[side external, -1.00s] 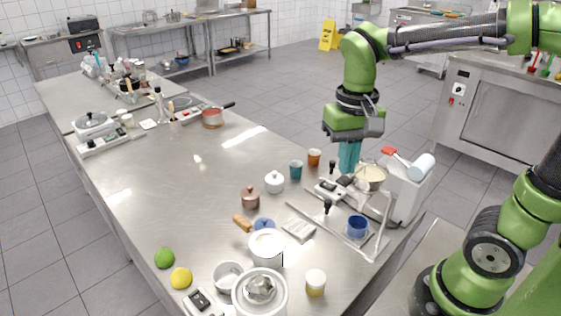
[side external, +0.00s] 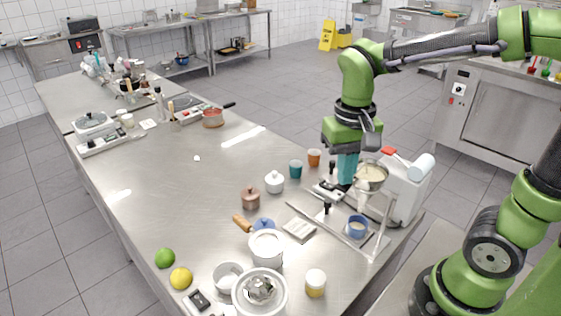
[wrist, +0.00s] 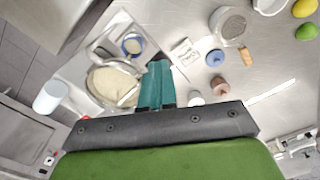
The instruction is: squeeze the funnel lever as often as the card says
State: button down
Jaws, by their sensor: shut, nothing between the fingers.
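The metal funnel (side external: 371,177) holds pale batter and sits in a stand on the table's right side. It also shows in the wrist view (wrist: 113,84). A blue cup (side external: 357,228) stands below it on the stand's base, with pale contents inside in the wrist view (wrist: 133,44). My gripper (side external: 346,182), with teal fingers, is shut and empty close beside the funnel's left side. In the wrist view its fingertips (wrist: 158,66) are just right of the funnel. The lever is not clearly visible. A small light card (side external: 299,230) lies left of the stand; its writing is unreadable.
Orange (side external: 314,157) and teal (side external: 296,169) cups stand behind the stand. A white lidded pot (side external: 274,183), a brown pot (side external: 251,197) and a jar (side external: 316,283) are nearby. A white appliance (side external: 408,190) is close on the right.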

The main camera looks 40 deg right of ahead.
jog(key=shift+d, duration=0.1)
dwell(0.3)
jog(key=shift+r, duration=2.2)
notch_tip(320, 180, up, 4)
jog(key=shift+f, duration=3)
jog(key=shift+f, duration=0.2)
jog(key=shift+f, duration=1.05)
jog(key=shift+r, duration=2.25)
